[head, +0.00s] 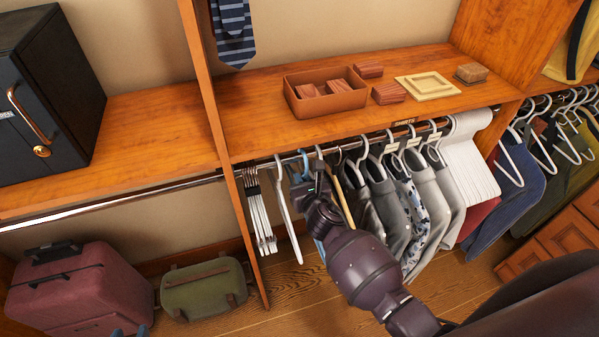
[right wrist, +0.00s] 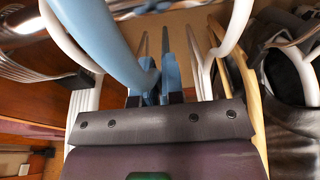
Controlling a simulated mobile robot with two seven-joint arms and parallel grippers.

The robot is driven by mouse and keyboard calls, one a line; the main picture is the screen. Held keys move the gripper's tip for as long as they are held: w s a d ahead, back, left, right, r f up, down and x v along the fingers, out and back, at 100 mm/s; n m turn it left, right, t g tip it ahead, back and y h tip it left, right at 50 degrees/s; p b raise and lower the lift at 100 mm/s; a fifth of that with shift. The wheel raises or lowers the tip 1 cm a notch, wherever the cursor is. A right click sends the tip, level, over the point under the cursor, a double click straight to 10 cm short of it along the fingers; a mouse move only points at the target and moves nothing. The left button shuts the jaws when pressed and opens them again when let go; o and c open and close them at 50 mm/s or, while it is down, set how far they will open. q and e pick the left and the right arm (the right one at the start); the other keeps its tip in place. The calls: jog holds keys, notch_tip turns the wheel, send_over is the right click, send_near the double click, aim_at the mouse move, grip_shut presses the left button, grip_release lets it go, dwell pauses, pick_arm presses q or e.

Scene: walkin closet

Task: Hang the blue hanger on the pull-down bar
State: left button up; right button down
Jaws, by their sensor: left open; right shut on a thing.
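The blue hanger (head: 303,161) shows as a blue hook at the metal rail (head: 270,160) under the middle shelf, among other hangers. Its thick curved arm (right wrist: 100,38) crosses the right wrist view. My right gripper (right wrist: 158,82) is shut on it. In the head view my right gripper (head: 308,188) is partly hidden among the hangers. I cannot tell whether the hook rests on the rail. A bare bar (head: 110,207) runs under the left shelf; no other pull-down bar is clear. My left gripper (head: 130,332) shows only blue fingertips at the bottom edge, open, by the red suitcase.
White hangers (head: 261,215) crowd the left side of my right gripper, and grey shirts (head: 388,205) its right. A wooden divider (head: 240,225) separates the bays. A black safe (head: 50,85) stands on the left shelf. A red suitcase (head: 80,295) and green bag (head: 204,288) are on the floor.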

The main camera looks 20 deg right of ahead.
jog(key=shift+s+p, duration=0.35)
jog(key=shift+s, duration=1.4)
jog(key=shift+s+d+p, duration=0.15)
jog(key=shift+s+p, duration=0.15)
jog(key=shift+s, duration=4.4)
jog(key=shift+s+d, duration=0.1)
jog(key=shift+s, duration=1.6)
jog(key=shift+s+d+b, duration=0.1)
jog(key=shift+s+b, duration=0.5)
jog(key=shift+s, duration=1.7)
